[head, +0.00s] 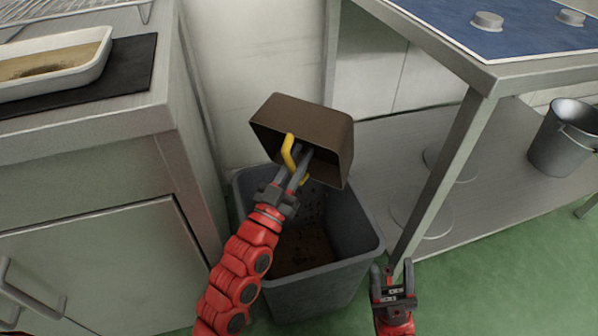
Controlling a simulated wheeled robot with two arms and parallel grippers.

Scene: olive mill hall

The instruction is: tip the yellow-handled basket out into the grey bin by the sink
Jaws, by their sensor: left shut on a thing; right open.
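The brown basket (302,121) with a yellow handle (288,150) is held over the grey bin (356,229), tilted with its open side facing down and toward me. My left gripper (297,162) is shut on the yellow handle. The grey bin stands on the floor between the cabinet and the steel table. Dark bits lie on its bottom and inner wall. The inside of the basket is mostly in shadow, and I cannot tell whether anything is left in it. My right gripper (392,272) is open and empty, low in front of the bin's right side.
A steel cabinet (90,260) stands at left, with a cream tray (52,66) on a dark mat (120,75). At right, a steel table (480,75) has a leg close to the bin. A metal bucket (563,140) stands on its lower shelf. Green floor is free at lower right.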

